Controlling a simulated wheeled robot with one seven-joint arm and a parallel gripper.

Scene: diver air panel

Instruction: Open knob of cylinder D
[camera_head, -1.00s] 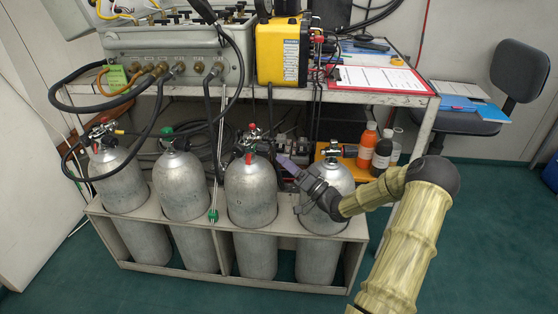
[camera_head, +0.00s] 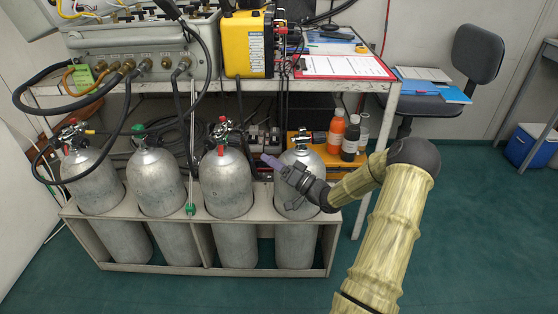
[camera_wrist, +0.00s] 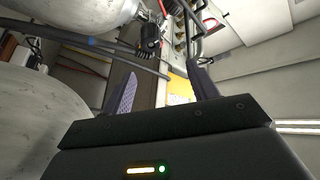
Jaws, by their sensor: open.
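Four grey gas cylinders stand in a row in a low rack (camera_head: 215,272). No letter labels are readable, so I cannot tell for certain which is cylinder D. The rightmost cylinder (camera_head: 299,180) has a black and metal valve (camera_head: 301,143) on top. My gripper (camera_head: 272,164) is in front of that cylinder's upper left side, its purple fingers pointing left toward the gap beside the red-marked cylinder (camera_head: 226,185). In the wrist view my gripper (camera_wrist: 160,92) is open with nothing between its fingers. A black valve knob (camera_wrist: 151,38) shows beyond the fingers there, near a cylinder's shoulder.
A bench above the cylinders holds a grey air panel (camera_head: 140,60), a yellow box (camera_head: 247,45) and a red clipboard (camera_head: 343,67). Black hoses hang down at the left. Orange (camera_head: 336,131) and dark bottles stand behind the rightmost cylinder.

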